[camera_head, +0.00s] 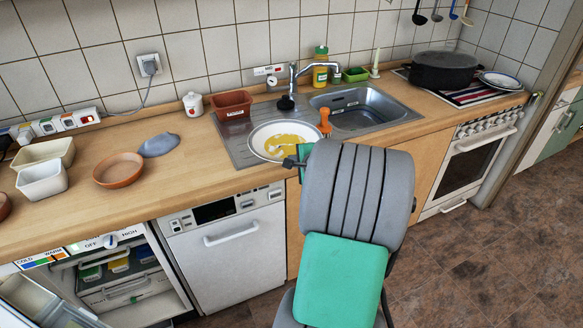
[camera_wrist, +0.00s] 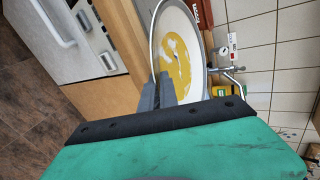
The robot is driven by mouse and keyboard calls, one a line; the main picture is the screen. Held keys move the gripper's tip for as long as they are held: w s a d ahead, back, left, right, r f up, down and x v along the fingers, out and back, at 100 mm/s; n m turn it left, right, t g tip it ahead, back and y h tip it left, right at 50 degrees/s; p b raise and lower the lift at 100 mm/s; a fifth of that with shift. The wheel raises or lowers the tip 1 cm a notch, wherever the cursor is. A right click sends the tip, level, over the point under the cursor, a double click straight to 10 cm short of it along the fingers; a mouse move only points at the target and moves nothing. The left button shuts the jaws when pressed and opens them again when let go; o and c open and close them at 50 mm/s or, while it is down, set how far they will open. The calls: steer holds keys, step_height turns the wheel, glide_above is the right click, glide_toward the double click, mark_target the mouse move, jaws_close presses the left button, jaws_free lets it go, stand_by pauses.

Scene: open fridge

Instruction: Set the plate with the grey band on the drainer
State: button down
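The plate with the grey band (camera_head: 262,131) is white with a thin dark rim and a yellow food smear. It is over the ribbed metal drainer (camera_head: 238,150) left of the sink basin; I cannot tell whether it touches the drainer. My gripper (camera_head: 292,162) is at the plate's near edge. In the wrist view the plate (camera_wrist: 190,30) fills the top middle, and the grey fingers of my gripper (camera_wrist: 162,86) appear shut on its rim. My arm hides part of the counter in front.
An orange-handled brush (camera_head: 325,122), a tap (camera_head: 293,75) and a terracotta pot (camera_head: 231,104) stand close around the plate. The sink basin (camera_head: 365,108) is to the right. Another plate (camera_head: 500,81) lies by a black pot (camera_head: 443,70). A brown bowl (camera_head: 118,170) is on the left counter.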

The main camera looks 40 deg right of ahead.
steer(key=shift+x, duration=1.05)
step_height(320, 180, down, 4)
steer(key=shift+a+r+p, duration=0.1)
steer(key=shift+r+p, duration=0.05)
steer(key=shift+p, duration=0.25)
steer(key=shift+f+b, duration=0.3)
steer(key=shift+f, duration=0.15)
steer(key=c, duration=1.6)
jaws_free()
